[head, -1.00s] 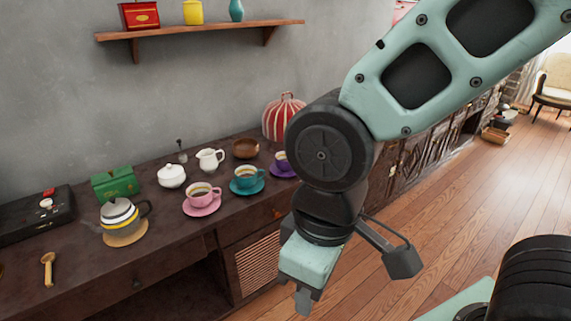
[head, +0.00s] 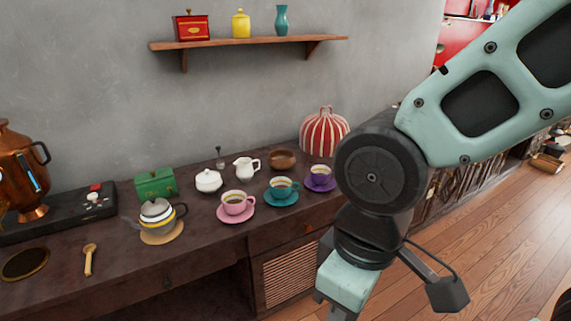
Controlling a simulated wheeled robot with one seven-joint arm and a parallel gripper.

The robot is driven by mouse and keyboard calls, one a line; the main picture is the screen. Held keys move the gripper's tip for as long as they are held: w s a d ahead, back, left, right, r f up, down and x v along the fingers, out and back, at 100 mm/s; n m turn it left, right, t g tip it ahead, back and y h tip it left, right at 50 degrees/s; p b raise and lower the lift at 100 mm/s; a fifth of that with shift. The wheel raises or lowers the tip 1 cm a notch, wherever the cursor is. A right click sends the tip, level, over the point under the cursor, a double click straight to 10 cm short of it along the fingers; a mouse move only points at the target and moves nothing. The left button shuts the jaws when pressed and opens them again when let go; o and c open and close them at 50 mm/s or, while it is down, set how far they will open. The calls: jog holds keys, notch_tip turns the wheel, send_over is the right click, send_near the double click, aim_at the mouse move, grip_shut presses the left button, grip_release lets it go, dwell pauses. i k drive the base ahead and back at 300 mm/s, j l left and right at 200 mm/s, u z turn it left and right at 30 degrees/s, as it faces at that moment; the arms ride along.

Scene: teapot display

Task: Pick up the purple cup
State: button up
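The purple cup (head: 320,173) stands upright on a purple saucer (head: 321,186) near the right end of the row of cups on the dark wooden counter. My gripper (head: 338,312) hangs at the lower right of the head view, in front of the counter and well short of the cup. Its fingertips are cut off by the bottom edge, so I cannot see whether it is open or shut.
The teal cup (head: 281,187) stands close left of the purple cup, with the pink cup (head: 236,203) beyond. A wooden bowl (head: 282,159) and a striped cosy (head: 324,132) stand behind. A teapot (head: 157,214) sits further left. The counter's front edge is mostly clear.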

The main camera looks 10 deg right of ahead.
aim_at(324, 176)
jog(key=i+j+z, duration=0.1)
jog(key=i+z, duration=0.3)
jog(key=i+j+z, duration=0.2)
jog(key=z, duration=0.25)
jog(key=i+j+z, duration=0.25)
jog(key=z, duration=0.15)
jog(key=j, duration=0.05)
